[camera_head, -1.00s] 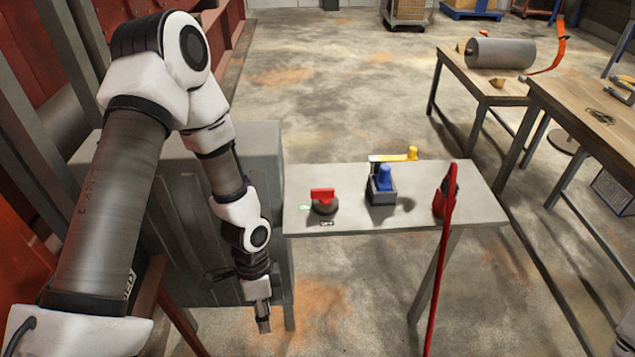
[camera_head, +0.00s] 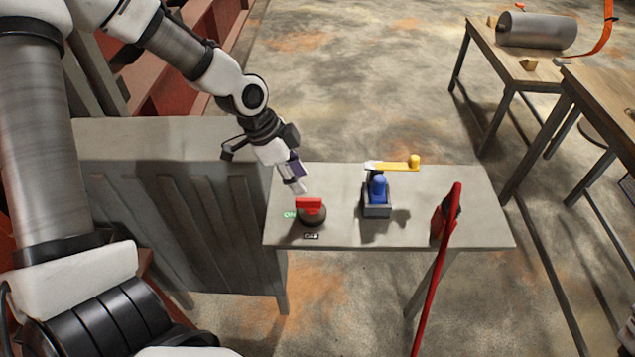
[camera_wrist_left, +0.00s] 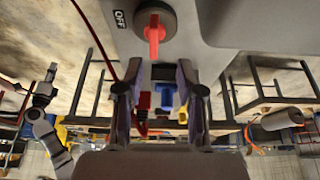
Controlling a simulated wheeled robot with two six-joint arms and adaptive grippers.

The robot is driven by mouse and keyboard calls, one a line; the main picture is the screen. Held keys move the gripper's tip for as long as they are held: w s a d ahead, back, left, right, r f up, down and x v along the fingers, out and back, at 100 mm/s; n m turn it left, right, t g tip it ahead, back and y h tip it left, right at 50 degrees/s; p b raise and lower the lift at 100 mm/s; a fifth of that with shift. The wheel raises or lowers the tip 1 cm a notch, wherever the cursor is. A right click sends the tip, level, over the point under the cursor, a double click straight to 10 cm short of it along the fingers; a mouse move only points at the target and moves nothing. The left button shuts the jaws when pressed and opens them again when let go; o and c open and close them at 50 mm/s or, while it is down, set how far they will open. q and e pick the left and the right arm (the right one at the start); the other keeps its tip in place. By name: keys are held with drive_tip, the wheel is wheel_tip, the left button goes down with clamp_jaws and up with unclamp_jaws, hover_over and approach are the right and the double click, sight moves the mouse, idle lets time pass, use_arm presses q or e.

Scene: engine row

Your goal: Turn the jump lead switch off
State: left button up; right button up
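The jump lead switch (camera_head: 313,217) is a dark round base with a red handle (camera_head: 309,204) on the grey table. A green ON label (camera_head: 290,214) is at its left and an OFF label (camera_head: 311,236) at its front. My left gripper (camera_head: 296,187) is just behind the switch, close to the red handle. In the left wrist view the red handle (camera_wrist_left: 154,35) is beyond the open fingers (camera_wrist_left: 160,75), with nothing between them; the OFF label (camera_wrist_left: 119,19) is beside it. A white and black arm (camera_wrist_left: 48,125), apparently my right, shows there; its gripper's state is unclear.
A blue-knobbed device (camera_head: 378,187) with a yellow-handled lever (camera_head: 398,167) stands right of the switch. A grey ribbed cabinet (camera_head: 180,150) is at the left. Wooden benches (camera_head: 500,65) stand at the back right.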

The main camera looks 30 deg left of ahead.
sight(308, 200)
use_arm(q)
drive_tip(key=f, duration=0.1)
drive_tip(key=s+d+f+b, duration=0.1)
drive_tip(key=f, duration=0.1)
drive_tip(key=shift+s+d, duration=0.15)
drive_tip(key=f, duration=0.1)
drive_tip(key=w+b, duration=0.1)
drive_tip(key=f, duration=0.1)
drive_tip(key=shift+w+d+f, duration=0.25)
drive_tip(key=shift+d+f, duration=0.1)
drive_tip(key=shift+w+f+b, duration=0.25)
drive_tip(key=shift+b, duration=0.1)
drive_tip(key=shift+s+d+r, duration=0.1)
drive_tip(key=shift+s+r, duration=0.2)
drive_tip(key=shift+s, duration=0.05)
drive_tip(key=c, duration=0.6)
drive_tip(key=shift+w, duration=0.1)
clamp_jaws()
use_arm(e)
drive_tip(key=shift+s+f, duration=0.25)
drive_tip(key=shift+f, duration=0.35)
drive_tip(key=shift+s+f, duration=0.25)
drive_tip(key=shift+f, duration=0.35)
